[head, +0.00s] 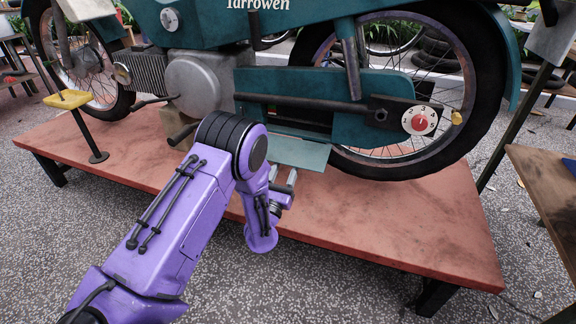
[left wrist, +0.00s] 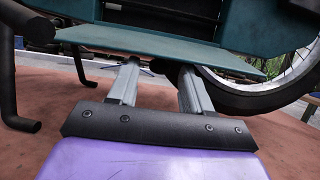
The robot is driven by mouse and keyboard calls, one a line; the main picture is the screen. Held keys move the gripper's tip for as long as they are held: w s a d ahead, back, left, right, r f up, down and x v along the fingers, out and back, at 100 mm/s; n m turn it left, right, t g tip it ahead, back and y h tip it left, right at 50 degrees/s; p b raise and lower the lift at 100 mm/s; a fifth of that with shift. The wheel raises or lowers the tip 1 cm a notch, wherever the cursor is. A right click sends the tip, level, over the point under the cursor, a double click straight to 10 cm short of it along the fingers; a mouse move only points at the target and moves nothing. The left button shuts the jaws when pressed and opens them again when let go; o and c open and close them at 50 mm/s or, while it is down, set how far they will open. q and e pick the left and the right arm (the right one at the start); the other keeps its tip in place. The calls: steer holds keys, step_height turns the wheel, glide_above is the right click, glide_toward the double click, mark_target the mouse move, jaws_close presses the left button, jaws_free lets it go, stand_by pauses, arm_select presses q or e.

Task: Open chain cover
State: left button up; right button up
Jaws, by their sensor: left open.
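The chain cover (head: 302,153) is a flat teal flap at the lower edge of the moped's chain case (head: 262,85). It sticks outward, tilted, with a dark opening behind and above it. In the left wrist view the cover (left wrist: 150,42) spans the picture in front of my fingers. My left gripper (head: 284,178) is just below and in front of the cover's outer edge. It also shows in the left wrist view (left wrist: 158,75), with its two fingers apart and nothing between them. The fingertips reach the flap's near edge; I cannot tell whether they touch. My right gripper is not in view.
The teal moped stands on a low red platform (head: 400,215). Its rear wheel (head: 440,150) is right of the cover. A numbered dial with a red centre (head: 419,120) sits near the hub. A yellow-topped stand (head: 68,99) is at left, a wooden table (head: 545,190) at right.

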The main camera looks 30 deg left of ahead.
mark_target(288, 154)
arm_select(q)
steer(key=shift+b+x, duration=0.3)
steer(key=shift+x, duration=1.5)
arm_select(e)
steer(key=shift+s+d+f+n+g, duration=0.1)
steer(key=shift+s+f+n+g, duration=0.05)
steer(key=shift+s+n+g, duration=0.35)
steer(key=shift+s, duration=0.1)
arm_select(q)
jaws_close()
steer(key=shift+r+p, duration=0.1)
steer(key=shift+p, duration=0.3)
steer(key=g+p, duration=0.1)
steer(key=p, duration=0.2)
steer(key=r+g+p, duration=0.1)
steer(key=p, duration=0.2)
steer(key=shift+s+r+p, duration=0.3)
steer(key=shift+f, duration=0.3)
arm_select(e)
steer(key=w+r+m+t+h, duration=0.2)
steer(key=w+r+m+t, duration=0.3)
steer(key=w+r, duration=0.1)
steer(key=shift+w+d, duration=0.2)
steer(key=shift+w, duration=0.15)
